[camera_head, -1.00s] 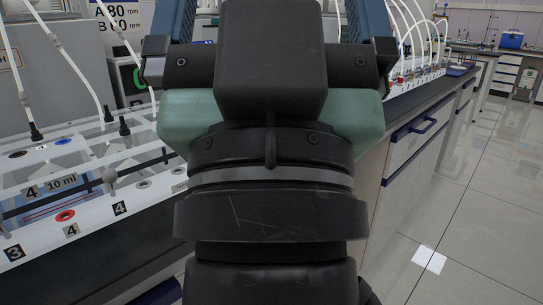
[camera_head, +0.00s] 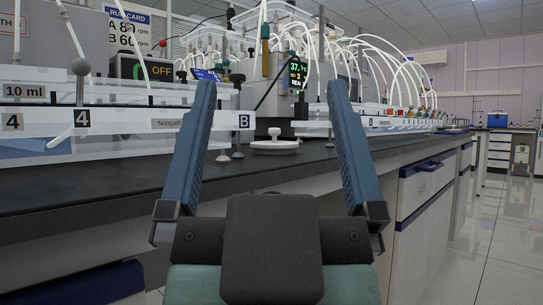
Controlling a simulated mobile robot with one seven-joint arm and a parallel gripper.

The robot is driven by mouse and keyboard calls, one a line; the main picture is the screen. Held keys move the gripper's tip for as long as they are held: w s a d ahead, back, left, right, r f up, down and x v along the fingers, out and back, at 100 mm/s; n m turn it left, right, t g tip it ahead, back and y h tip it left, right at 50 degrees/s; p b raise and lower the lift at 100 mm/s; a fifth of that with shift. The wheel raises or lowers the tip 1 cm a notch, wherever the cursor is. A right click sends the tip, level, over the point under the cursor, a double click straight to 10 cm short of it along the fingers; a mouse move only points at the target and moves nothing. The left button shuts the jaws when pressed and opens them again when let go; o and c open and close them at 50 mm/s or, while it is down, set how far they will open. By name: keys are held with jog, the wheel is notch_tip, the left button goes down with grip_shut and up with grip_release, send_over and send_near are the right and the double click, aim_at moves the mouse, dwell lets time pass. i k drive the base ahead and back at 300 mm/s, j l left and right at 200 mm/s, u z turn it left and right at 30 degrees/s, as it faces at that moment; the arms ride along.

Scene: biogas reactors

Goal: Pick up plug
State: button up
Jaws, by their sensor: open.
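My gripper (camera_head: 271,92) is open and empty, with its two blue fingers spread wide and pointing away over the bench. A white round piece with a small knob on top (camera_head: 275,146) rests on the dark bench top and shows between the fingers; it may be the plug. It appears farther off than my fingertips, and neither finger seems to touch it. A small display (camera_head: 298,73) on a unit behind it also shows between the fingers.
The dark bench top (camera_head: 110,188) runs below the fingers. Curved white tubes (camera_head: 385,60) line the back right. Drawers (camera_head: 420,205) face a free tiled floor at right.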

aim_at(274, 147)
jog(key=i+l, duration=0.4)
jog(key=l, duration=0.25)
jog(key=i+l, duration=0.15)
jog(key=l, duration=0.15)
